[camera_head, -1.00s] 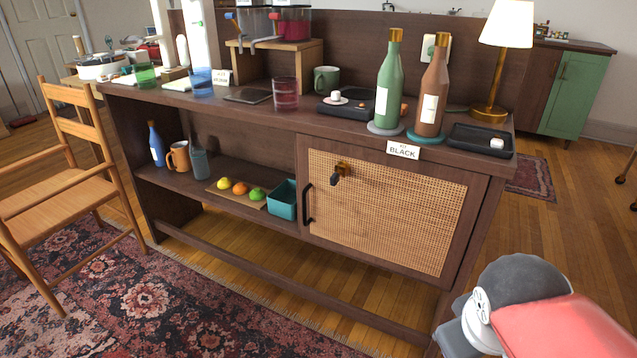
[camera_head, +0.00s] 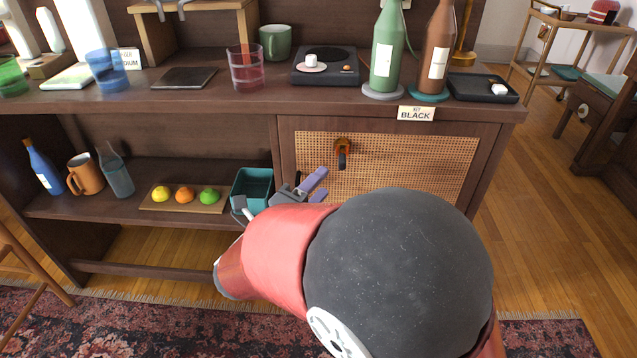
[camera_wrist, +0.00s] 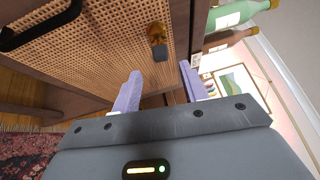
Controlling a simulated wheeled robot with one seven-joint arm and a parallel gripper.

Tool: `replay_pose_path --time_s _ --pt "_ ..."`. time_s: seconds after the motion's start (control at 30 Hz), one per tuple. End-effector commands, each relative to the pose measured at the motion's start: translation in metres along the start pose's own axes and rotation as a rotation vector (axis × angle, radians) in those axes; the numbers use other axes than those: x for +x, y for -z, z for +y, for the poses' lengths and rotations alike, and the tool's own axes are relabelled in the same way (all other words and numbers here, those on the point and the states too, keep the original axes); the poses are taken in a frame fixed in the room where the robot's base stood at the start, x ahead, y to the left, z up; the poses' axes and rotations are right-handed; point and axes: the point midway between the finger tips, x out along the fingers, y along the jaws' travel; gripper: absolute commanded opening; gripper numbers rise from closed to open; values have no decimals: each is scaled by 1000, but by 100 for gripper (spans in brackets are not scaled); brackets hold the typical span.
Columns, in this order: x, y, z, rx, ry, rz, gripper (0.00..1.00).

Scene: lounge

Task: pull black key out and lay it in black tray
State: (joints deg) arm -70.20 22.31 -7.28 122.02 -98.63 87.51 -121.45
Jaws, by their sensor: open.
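The black key (camera_head: 342,160) sticks out of a brass lock (camera_head: 343,145) on the woven cabinet door (camera_head: 400,160). In the wrist view the key (camera_wrist: 160,52) shows its dark end toward me, just beyond the fingertips. My gripper (camera_head: 314,188) is open and empty, with pale purple fingers. In the head view it is below and left of the key, in front of the door; its fingers (camera_wrist: 160,72) are apart in the wrist view. The black tray (camera_head: 463,91) lies at the counter's right end with a small white block (camera_head: 499,89) in it.
A green bottle (camera_head: 386,55) and a brown bottle (camera_head: 436,55) stand on coasters left of the tray. A teal bin (camera_head: 252,185) is on the shelf by my gripper. A black door handle (camera_wrist: 40,27) shows in the wrist view.

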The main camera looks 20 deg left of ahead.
Motion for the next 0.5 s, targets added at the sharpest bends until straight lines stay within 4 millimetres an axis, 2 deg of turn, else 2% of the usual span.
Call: replay_pose_path --time_s 0.17,0.5 --pt "10 0 2 -3 3 -1 44" --pt "50 0 2 0 2 0 44"
